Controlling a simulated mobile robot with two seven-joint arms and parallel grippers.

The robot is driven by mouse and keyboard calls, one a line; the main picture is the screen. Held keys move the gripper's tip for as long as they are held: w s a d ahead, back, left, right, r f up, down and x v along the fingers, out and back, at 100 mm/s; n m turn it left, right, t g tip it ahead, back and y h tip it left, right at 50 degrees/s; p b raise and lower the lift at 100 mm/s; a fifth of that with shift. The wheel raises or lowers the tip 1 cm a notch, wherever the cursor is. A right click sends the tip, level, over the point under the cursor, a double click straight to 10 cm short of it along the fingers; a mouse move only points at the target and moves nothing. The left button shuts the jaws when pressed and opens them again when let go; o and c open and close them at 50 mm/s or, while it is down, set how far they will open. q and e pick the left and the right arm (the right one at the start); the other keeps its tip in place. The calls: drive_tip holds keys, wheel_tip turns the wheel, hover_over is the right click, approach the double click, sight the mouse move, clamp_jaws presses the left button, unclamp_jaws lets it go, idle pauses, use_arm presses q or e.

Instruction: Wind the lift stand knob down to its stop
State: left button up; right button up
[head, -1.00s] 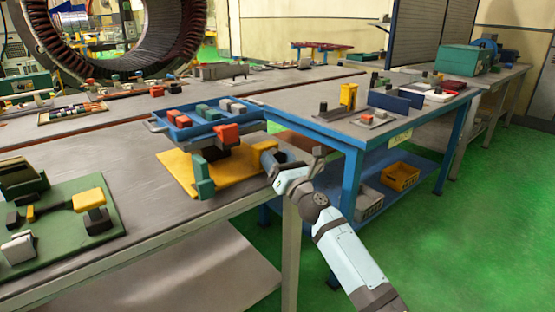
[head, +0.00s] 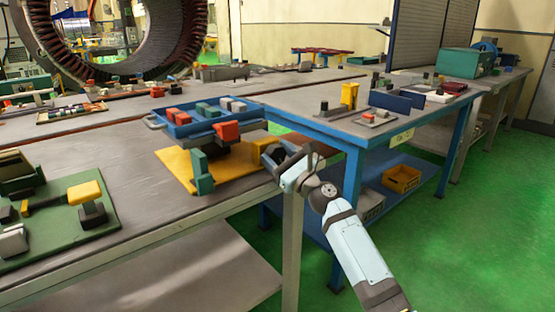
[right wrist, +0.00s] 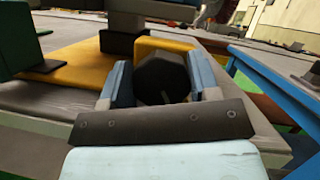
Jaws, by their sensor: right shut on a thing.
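The lift stand has a yellow base (head: 177,165) on the grey bench and carries a blue tray (head: 180,131) at its top. A green upright block (head: 203,176) stands at its front. The dark, faceted knob (right wrist: 162,78) is at the stand's right side, between the two blue-grey fingers in the right wrist view. My right gripper (head: 274,155) is shut on this knob. In the head view the gripper's fingers and wrist largely hide the knob. My left gripper is not in view.
The tray holds several coloured blocks. A green board (head: 75,230) with a yellow-topped device lies at the left of the bench. The bench between board and stand is clear.

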drive_tip(key=shift+n+g, duration=0.3)
drive_tip(key=shift+n, duration=0.2)
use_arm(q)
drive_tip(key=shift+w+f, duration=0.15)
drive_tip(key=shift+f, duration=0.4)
use_arm(e)
drive_tip(key=shift+n+y, duration=0.3)
drive_tip(key=shift+y, duration=0.1)
drive_tip(key=o, duration=0.9)
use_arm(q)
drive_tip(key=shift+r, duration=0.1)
use_arm(e)
drive_tip(key=shift+s, duration=0.1)
drive_tip(key=shift+s+d+f, duration=0.2)
drive_tip(key=shift+s+d, duration=0.05)
drive_tip(key=shift+d, duration=0.05)
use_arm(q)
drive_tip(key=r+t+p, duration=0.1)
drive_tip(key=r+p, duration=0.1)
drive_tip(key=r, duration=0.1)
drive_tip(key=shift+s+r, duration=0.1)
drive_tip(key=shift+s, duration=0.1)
use_arm(e)
drive_tip(key=v, duration=1.3)
drive_tip(key=shift+r, duration=0.15)
